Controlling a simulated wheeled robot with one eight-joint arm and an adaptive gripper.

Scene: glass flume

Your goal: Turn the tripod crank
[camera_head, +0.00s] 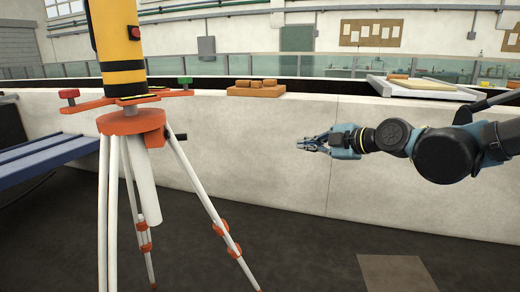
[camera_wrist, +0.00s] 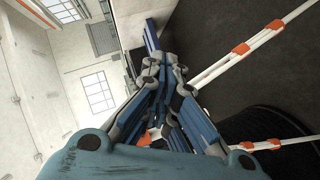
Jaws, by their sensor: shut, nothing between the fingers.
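The tripod (camera_head: 135,122) stands at the left in the head view, with an orange head, white legs and orange clamps. A yellow and black instrument (camera_head: 117,45) is on top, above an orange plate with a red knob (camera_head: 69,94) and a green knob (camera_head: 185,80). In the wrist view the closed fingers (camera_wrist: 163,58) fill the middle, and white tripod legs (camera_wrist: 255,47) with orange clamps cross the right side.
A long pale wall (camera_head: 270,155) runs behind my gripper and the tripod. Orange bricks (camera_head: 256,88) lie on its ledge. A blue bench (camera_head: 45,160) is at the far left. The dark floor is clear between the tripod and my arm, with a flat brown panel (camera_head: 396,272) at the front.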

